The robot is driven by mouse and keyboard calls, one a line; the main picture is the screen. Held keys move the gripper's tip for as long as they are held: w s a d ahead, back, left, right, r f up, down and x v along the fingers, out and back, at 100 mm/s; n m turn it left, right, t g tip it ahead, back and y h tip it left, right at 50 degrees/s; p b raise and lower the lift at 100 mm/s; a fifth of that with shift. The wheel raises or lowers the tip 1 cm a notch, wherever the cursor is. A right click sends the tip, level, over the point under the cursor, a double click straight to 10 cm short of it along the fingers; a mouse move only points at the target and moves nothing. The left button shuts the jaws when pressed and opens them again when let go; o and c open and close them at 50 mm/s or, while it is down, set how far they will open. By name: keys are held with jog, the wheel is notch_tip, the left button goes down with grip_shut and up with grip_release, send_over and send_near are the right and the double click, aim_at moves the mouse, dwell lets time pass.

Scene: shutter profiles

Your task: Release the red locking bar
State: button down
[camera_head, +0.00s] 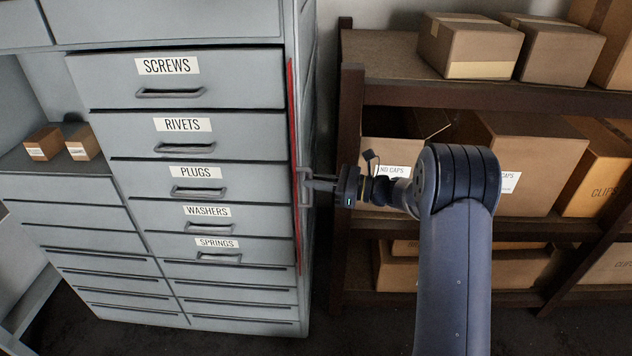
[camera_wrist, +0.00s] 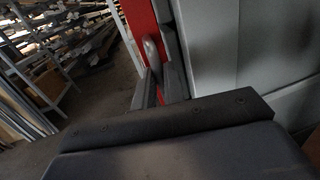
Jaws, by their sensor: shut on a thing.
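The red locking bar (camera_head: 293,120) runs upright along the right front edge of the grey drawer cabinet. A grey handle (camera_head: 304,188) sticks out from it at about the height of the PLUGS drawer. My gripper (camera_head: 314,184) reaches in from the right and is shut on this handle. In the wrist view the red bar (camera_wrist: 140,24) shows at the top, with the pale handle (camera_wrist: 152,54) between my fingers (camera_wrist: 160,88). The fingers' lower part is hidden behind the gripper body.
The cabinet has labelled drawers, SCREWS (camera_head: 170,92) at the top and SPRINGS (camera_head: 218,257) lowest, all looking shut. A brown shelf rack (camera_head: 352,110) with cardboard boxes (camera_head: 475,48) stands close on the right, behind my arm. Dark floor shows between cabinet and rack.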

jog(key=c, duration=1.5)
grip_release()
jog(key=b+v, duration=0.1)
jog(key=v, duration=1)
jog(key=shift+a, duration=0.15)
jog(key=w+a+m+t, duration=0.1)
jog(key=a+t, duration=0.1)
jog(key=a, duration=0.9)
jog(key=shift+w+h+p, duration=0.3)
jog(key=shift+w+p, duration=0.05)
jog(key=shift+p, duration=0.1)
